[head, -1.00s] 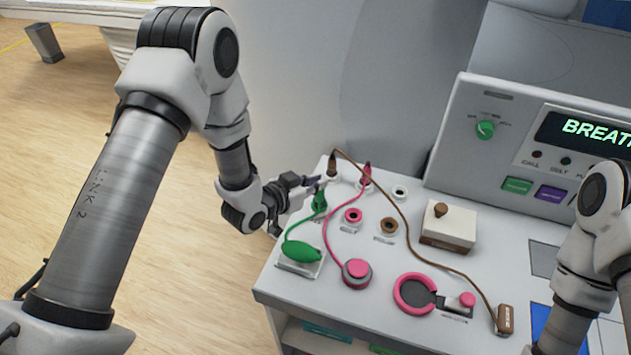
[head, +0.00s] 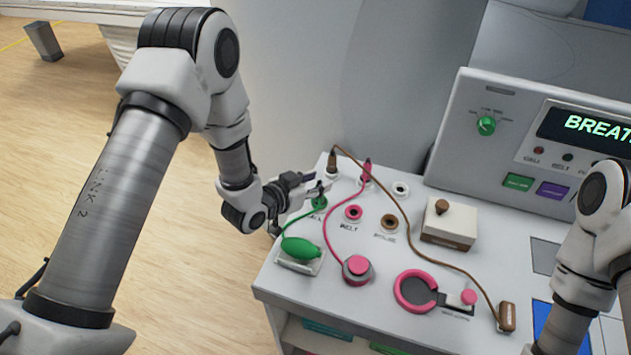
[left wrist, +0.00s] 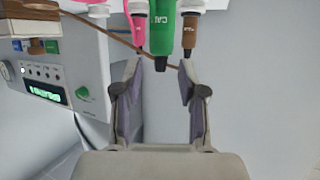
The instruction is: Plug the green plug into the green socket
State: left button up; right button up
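The green plug (left wrist: 163,28) stands upright on the console beneath my left gripper, its dark cable end between the open fingertips in the left wrist view. Its lower end is cut off there. In the head view the green plug (head: 319,202) is partly covered by the gripper, at the spot of the green socket, which is hidden; I cannot tell how deep it sits. A green cable runs from it to a green bulb (head: 301,248). My left gripper (head: 322,185) is open around the plug's top, also seen in the left wrist view (left wrist: 160,65). My right gripper is outside the view.
A brown plug (head: 332,161) and a pink plug (head: 367,168) stand close behind, with cables crossing the console. A pink socket (head: 353,213), brown socket (head: 390,222) and white socket (head: 401,190) lie to the right. A white box with brown knob (head: 449,222) stands farther right.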

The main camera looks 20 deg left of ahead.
pick_arm(q)
jog(key=shift+s, duration=0.1)
jog(key=v, duration=1.2)
